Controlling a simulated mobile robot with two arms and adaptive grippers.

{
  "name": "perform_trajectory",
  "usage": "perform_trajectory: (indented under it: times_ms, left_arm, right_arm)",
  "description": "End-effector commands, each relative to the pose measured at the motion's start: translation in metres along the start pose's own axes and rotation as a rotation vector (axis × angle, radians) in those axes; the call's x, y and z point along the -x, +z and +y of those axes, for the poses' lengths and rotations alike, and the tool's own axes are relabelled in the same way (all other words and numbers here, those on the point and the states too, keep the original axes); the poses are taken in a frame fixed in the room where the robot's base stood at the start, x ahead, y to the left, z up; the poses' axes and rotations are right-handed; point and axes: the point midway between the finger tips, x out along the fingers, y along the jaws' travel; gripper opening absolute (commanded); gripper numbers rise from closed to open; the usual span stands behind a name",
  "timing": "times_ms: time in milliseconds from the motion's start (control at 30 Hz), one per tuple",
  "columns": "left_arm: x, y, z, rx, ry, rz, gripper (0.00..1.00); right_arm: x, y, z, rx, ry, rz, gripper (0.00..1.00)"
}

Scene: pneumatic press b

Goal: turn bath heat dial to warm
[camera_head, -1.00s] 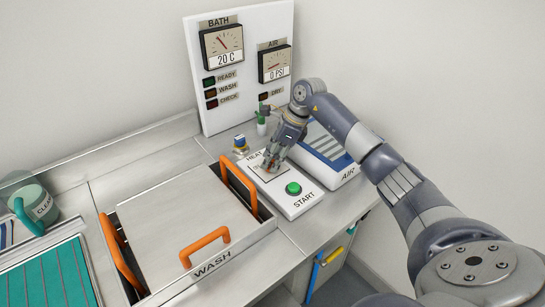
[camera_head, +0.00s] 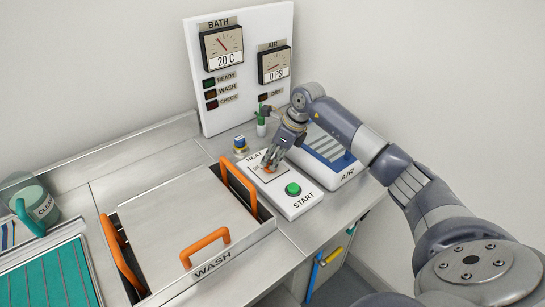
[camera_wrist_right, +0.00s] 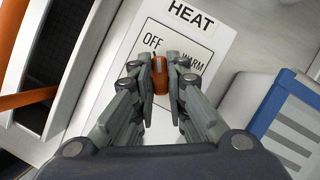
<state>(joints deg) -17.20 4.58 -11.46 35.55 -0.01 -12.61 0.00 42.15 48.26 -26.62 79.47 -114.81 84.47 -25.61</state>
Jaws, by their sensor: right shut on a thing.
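The bath heat dial (camera_wrist_right: 160,78) is a small orange knob on a white plate marked HEAT, with OFF and WARM printed on it. In the right wrist view it sits between my right gripper's two fingers (camera_wrist_right: 160,76), which are shut on its sides. OFF shows above and left of it; WARM is at the right, partly covered by a finger. I cannot tell exactly where the knob points. In the head view my right gripper (camera_head: 269,164) is over the HEAT plate and hides most of the dial. The bath gauge (camera_head: 222,47) reads 20 C. My left gripper is not in view.
The green START button (camera_head: 293,189) is in front of the dial. The AIR unit (camera_head: 331,151) stands to its right. The wash basin with orange handles (camera_head: 206,245) is to the left.

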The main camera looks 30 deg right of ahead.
Motion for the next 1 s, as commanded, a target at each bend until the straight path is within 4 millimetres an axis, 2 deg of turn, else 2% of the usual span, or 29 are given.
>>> perform_trajectory:
  times_ms: [467, 1000]
  left_arm:
    - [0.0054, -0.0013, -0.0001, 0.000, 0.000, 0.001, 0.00]
    - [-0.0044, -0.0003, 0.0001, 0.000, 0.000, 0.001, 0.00]
  right_arm:
    - [-0.0028, -0.0001, 0.0052, -0.409, -0.169, 0.004, 0.00]
    - [-0.0051, 0.0018, 0.0076, -0.880, -0.364, 0.005, 0.00]
